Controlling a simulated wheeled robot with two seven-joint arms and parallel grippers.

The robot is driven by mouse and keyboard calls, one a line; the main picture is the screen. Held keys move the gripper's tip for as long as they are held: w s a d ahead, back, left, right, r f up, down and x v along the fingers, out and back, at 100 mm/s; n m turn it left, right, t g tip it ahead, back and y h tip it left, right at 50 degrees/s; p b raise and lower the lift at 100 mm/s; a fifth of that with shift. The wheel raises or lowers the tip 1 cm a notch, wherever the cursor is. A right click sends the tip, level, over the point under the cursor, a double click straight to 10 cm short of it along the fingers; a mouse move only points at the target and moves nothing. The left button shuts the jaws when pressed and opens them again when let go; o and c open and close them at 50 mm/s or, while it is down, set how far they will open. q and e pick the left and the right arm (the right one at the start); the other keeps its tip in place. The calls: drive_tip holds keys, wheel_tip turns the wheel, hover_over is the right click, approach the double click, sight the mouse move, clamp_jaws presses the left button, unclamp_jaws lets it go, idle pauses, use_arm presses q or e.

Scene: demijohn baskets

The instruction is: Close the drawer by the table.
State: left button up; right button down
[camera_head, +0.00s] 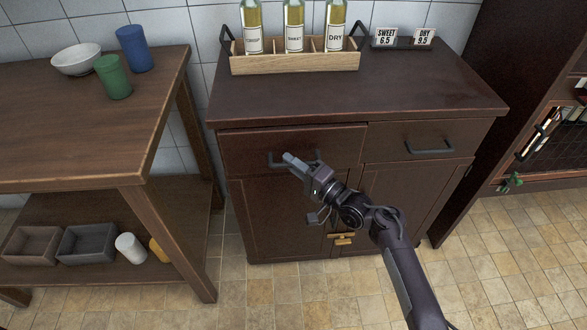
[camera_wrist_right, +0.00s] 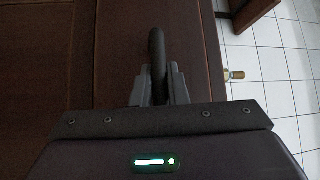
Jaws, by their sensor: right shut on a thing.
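The dark brown cabinet (camera_head: 430,90) beside the table has two drawers at its top. The left drawer (camera_head: 240,150) has a dark bar handle (camera_head: 275,161); its front seems to stand slightly forward of the right drawer (camera_head: 390,145), though the gap is hard to judge. My right gripper (camera_head: 288,158) is at the left drawer's handle. In the right wrist view, its two fingers (camera_wrist_right: 160,88) are shut on the dark handle (camera_wrist_right: 157,48), one on each side, in front of the brown wood. Part of the handle is hidden by the gripper. My left gripper is not in view.
A wooden table (camera_head: 90,130) stands left of the cabinet, with a bowl (camera_head: 76,58), green cup (camera_head: 113,78) and blue cup (camera_head: 134,48). A wooden bottle carrier (camera_head: 295,62) and price signs (camera_head: 403,38) stand on the cabinet. Tiled floor lies clear in front.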

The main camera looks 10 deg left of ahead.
drive_tip(key=shift+w+a, duration=0.2)
drive_tip(key=shift+w, duration=0.6)
drive_tip(key=c, duration=1.4)
unclamp_jaws()
drive_tip(key=shift+s, duration=0.15)
drive_tip(key=shift+c, duration=0.2)
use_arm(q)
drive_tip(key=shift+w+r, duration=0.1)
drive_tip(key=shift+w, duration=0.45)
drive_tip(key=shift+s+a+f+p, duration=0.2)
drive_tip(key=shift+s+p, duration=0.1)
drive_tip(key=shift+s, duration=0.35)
use_arm(e)
drive_tip(key=v, duration=0.8)
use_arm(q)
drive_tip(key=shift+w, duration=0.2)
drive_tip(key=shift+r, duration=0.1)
use_arm(e)
drive_tip(key=shift+f, duration=0.1)
